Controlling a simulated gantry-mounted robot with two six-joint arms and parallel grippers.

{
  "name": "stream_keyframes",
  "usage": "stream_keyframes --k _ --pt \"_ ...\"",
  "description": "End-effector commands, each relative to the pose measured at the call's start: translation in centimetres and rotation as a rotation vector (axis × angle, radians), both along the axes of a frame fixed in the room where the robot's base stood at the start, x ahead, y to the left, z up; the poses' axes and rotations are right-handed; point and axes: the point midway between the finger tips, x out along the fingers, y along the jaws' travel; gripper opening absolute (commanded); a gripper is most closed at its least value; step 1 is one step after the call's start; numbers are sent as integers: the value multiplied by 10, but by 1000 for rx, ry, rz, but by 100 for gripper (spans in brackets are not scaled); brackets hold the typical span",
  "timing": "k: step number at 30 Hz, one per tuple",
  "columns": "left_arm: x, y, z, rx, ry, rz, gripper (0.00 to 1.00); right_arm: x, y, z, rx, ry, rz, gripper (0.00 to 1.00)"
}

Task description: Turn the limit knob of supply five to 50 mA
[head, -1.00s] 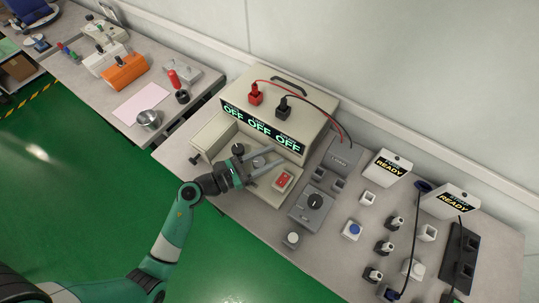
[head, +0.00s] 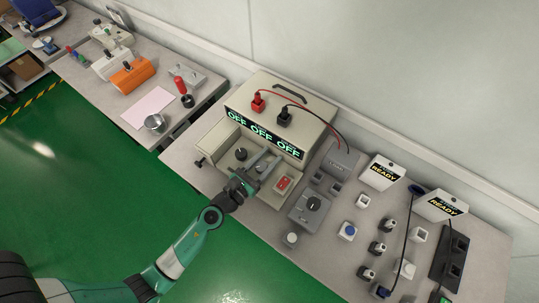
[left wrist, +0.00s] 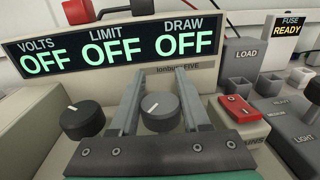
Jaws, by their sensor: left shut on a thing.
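Supply five is a cream box (head: 300,104) on the bench; its display (left wrist: 110,45) reads OFF under VOLTS, LIMIT and DRAW. The dark limit knob (left wrist: 161,112) sits below the LIMIT reading and carries a white pointer mark. My left gripper (left wrist: 158,95) has one finger on each side of this knob and is shut on it. In the head view, my left gripper (head: 262,168) reaches over the supply's front ledge and mostly hides the knob. The dark volts knob (left wrist: 82,119) is left of the fingers, apart from them. My right gripper is not in view.
A red rocker switch (left wrist: 238,108) is close right of the fingers. A grey load box (head: 341,158) and a grey dial unit (head: 311,206) stand farther right. Red (head: 258,103) and black (head: 284,116) plugs with cables are on top of the supply.

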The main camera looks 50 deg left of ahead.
Motion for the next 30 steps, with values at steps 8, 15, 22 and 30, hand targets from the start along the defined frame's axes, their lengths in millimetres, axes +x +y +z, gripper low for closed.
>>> stream_keyframes --k 8,15,22,30 --pt "0 3 2 0 -1 105 0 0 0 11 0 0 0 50" --pt "-1 4 1 0 -1 140 0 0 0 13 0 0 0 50" --pt "-1 5 0 0 -1 142 0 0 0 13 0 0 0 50" --pt "0 5 0 0 -1 142 74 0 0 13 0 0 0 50"
